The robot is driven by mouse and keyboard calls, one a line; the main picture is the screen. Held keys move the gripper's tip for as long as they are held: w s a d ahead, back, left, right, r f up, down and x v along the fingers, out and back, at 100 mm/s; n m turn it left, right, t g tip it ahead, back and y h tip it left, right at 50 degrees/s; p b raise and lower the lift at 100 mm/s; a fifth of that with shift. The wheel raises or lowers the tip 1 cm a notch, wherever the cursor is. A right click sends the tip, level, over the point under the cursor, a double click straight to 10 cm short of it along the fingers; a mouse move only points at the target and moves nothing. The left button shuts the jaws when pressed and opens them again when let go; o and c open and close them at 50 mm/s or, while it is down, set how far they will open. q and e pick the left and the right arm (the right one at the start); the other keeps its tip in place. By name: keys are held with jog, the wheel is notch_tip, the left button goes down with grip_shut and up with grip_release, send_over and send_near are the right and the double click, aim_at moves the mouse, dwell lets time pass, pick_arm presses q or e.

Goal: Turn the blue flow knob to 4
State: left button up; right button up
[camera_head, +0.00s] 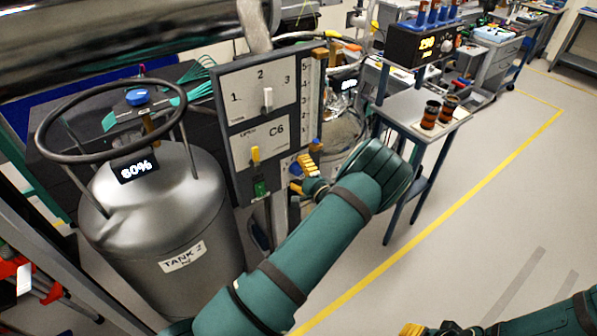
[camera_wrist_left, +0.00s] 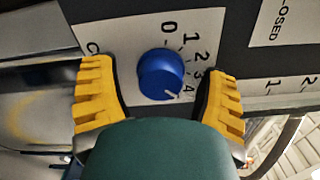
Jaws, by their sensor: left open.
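The blue flow knob (camera_wrist_left: 160,73) sits on a pale dial plate marked 0 to 4 in the left wrist view. Its white mark points down and to the right, near the 4; the exact reading is hard to tell. My left gripper (camera_wrist_left: 156,68) is open, with one yellow finger on each side of the knob and visible gaps to it. In the head view my left gripper (camera_head: 305,177) is beside the right edge of the grey panel (camera_head: 221,128). A corner of my right gripper (camera_head: 412,329) shows at the bottom edge; its jaws are mostly hidden.
A tank (camera_head: 165,215) with a ring handle stands to the left. A small table (camera_head: 400,108) with two dark cups stands behind my left arm. The right floor is clear.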

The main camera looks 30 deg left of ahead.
pick_arm(q)
jog(key=shift+d, duration=0.1)
jog(key=v, duration=1.1)
jog(key=shift+s+d, duration=0.2)
jog(key=shift+d, duration=0.15)
jog(key=shift+f, duration=0.1)
jog(key=s+d+f+n+h+b, duration=0.1)
jog(key=s+d+f+n+h, duration=0.15)
jog(key=f+h, duration=0.4)
jog(key=s+d+f+n+h, duration=0.2)
jog(key=s+f+h, duration=0.25)
jog(key=f, duration=0.25)
jog(key=s+d+r+n+g+h+b, duration=0.1)
jog(key=s+d+n+g+h, duration=0.3)
jog(key=s+d+h, duration=0.5)
jog(key=s+d+n, duration=0.1)
jog(key=s+d, duration=0.2)
jog(key=s, duration=0.2)
jog(key=shift+g+h, duration=0.3)
jog(key=shift+g, duration=0.1)
